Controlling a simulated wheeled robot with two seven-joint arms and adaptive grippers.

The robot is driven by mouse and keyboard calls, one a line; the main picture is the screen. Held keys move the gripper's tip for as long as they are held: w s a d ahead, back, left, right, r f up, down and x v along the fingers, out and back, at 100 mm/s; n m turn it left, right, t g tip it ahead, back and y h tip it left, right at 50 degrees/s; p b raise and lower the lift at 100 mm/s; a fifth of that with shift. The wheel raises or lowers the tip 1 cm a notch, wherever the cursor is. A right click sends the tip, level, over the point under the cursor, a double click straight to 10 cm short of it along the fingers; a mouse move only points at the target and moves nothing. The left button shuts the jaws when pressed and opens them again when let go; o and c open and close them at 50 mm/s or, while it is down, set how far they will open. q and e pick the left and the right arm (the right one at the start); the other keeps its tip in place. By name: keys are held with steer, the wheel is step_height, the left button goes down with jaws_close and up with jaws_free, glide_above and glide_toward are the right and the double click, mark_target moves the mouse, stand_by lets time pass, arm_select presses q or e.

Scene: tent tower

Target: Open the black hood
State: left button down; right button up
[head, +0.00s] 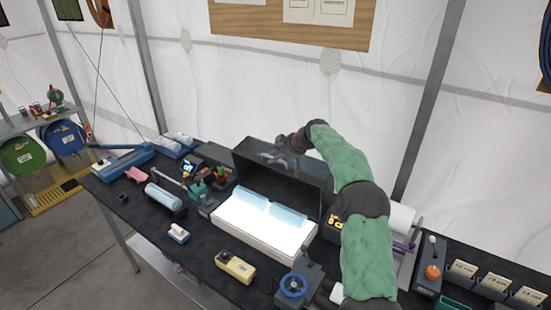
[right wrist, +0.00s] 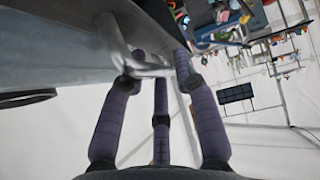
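The black hood (head: 284,186) stands raised and tilted behind a white lit box (head: 262,226) on the dark bench in the head view. The box's bright top with pale blue strips is uncovered. My right gripper (head: 284,153) is at the hood's upper edge. In the right wrist view, the fingers of my right gripper (right wrist: 157,72) come in around a shiny metal handle (right wrist: 140,56) beside a dark panel edge. I cannot tell whether they press on it. My left gripper is not in view.
A yellow device (head: 235,267) and a blue-wheeled tool (head: 292,285) stand in front of the box. Several small tools crowd the bench to its left. A grey unit with an orange knob (head: 432,272) stands at right. White tent wall lies behind.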

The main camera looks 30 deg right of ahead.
steer(key=v, duration=1.1)
steer(key=shift+s, duration=0.25)
steer(key=shift+d+r, duration=0.1)
